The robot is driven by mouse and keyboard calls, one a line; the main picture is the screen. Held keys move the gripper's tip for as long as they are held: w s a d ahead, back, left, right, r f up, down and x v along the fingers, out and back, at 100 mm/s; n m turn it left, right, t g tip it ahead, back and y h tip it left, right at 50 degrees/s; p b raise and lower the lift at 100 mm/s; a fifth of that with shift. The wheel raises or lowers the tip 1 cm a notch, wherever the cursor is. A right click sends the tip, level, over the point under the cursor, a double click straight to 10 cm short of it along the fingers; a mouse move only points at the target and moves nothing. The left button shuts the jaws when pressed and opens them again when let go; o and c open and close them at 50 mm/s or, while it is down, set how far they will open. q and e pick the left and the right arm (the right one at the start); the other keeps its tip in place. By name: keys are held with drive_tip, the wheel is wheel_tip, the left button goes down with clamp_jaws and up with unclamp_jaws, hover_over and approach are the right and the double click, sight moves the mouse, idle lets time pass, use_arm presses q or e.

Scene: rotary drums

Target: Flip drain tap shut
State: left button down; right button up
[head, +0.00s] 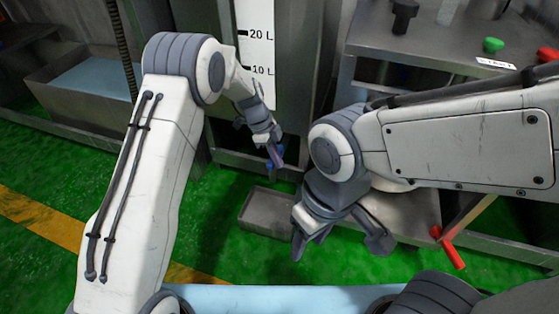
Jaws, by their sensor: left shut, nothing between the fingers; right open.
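The drain tap shows as a small blue piece (268,164) low on the front of the grey tank (232,158), under the white level scale. My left gripper (276,156) is shut and empty right at the tap and covers most of it. Whether its fingers touch the tap, and how the tap's lever is turned, I cannot tell. My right gripper (338,242) is open and empty, pointing down in front of the metal stand, lower and to the right of the tap.
A grey metal tray (262,211) sits on the green floor below the tap. A crank with a red handle (449,252) sticks out at the right. A metal bench (395,45) with green (493,45) and red (547,54) knobs stands at back right. A metal basin (60,110) is at left.

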use_arm(q)
drive_tip(key=shift+a+m+p, duration=0.25)
drive_tip(key=shift+m+p, duration=0.1)
drive_tip(key=shift+m, duration=0.05)
drive_tip(key=a+m+p, duration=0.1)
drive_tip(key=a+m+g+p, duration=0.1)
drive_tip(key=m+p, duration=0.1)
drive_tip(key=shift+w+r+m+y, duration=0.15)
drive_tip(key=shift+w+m+y, duration=0.15)
drive_tip(key=shift+y, duration=0.1)
drive_tip(key=shift+w+a+p, duration=1.05)
drive_tip(key=shift+a+p, duration=0.3)
drive_tip(key=shift+p, duration=0.6)
drive_tip(key=shift+f, duration=0.2)
